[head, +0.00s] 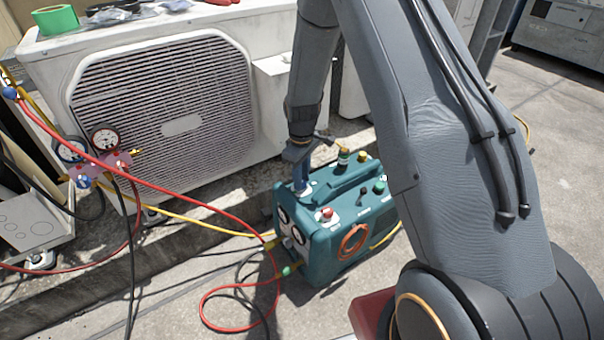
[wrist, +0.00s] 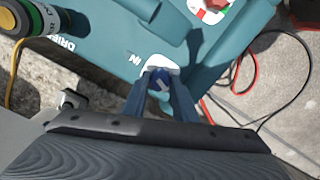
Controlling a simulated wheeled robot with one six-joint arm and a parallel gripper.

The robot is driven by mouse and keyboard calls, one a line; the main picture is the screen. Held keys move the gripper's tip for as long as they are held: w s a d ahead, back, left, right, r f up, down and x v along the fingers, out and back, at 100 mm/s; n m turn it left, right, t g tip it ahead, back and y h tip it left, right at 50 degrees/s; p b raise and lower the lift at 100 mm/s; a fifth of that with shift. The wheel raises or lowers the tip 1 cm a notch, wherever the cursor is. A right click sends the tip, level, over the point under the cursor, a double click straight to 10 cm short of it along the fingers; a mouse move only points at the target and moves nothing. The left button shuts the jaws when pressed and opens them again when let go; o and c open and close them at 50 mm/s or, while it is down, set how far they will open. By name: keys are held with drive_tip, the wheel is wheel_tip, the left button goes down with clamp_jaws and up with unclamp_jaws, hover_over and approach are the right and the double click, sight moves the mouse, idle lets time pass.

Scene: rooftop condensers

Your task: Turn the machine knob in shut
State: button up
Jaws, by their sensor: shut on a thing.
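The teal machine (head: 335,225) stands on the concrete in front of the white condenser. In the wrist view its top panel (wrist: 115,30) shows the marking "IN" beside a blue knob (wrist: 160,80) on a white patch. My gripper (wrist: 162,88) has its two fingers on either side of the blue knob and is shut on it. In the head view my gripper (head: 301,186) reaches down to the machine's top left corner; the knob itself is hidden there by the fingers. A red knob (head: 327,213) sits on the machine nearer the front, also in the wrist view (wrist: 213,5).
A green-and-black fitting (wrist: 28,18) stands near the gripper on the machine's top. A red hose (head: 205,300) and a yellow hose (head: 190,222) run left to the gauge manifold (head: 100,165). The condenser (head: 180,110) stands close behind. Bare concrete lies in front.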

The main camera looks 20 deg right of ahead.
drive_tip(key=m+p, duration=0.4)
drive_tip(key=m, duration=0.2)
drive_tip(key=shift+r+m+p, duration=0.1)
drive_tip(key=shift+m+p, duration=0.2)
drive_tip(key=shift+p, duration=0.1)
drive_tip(key=m+p, duration=0.1)
drive_tip(key=m, duration=0.2)
drive_tip(key=shift+p, duration=0.4)
drive_tip(key=shift+m+p, duration=0.6)
drive_tip(key=shift+m, duration=1.5)
drive_tip(key=o, duration=1)
drive_tip(key=shift+o, duration=0.2)
drive_tip(key=shift+a+r+p, duration=0.1)
drive_tip(key=shift+r+p, duration=0.7)
drive_tip(key=shift+r, duration=3.05)
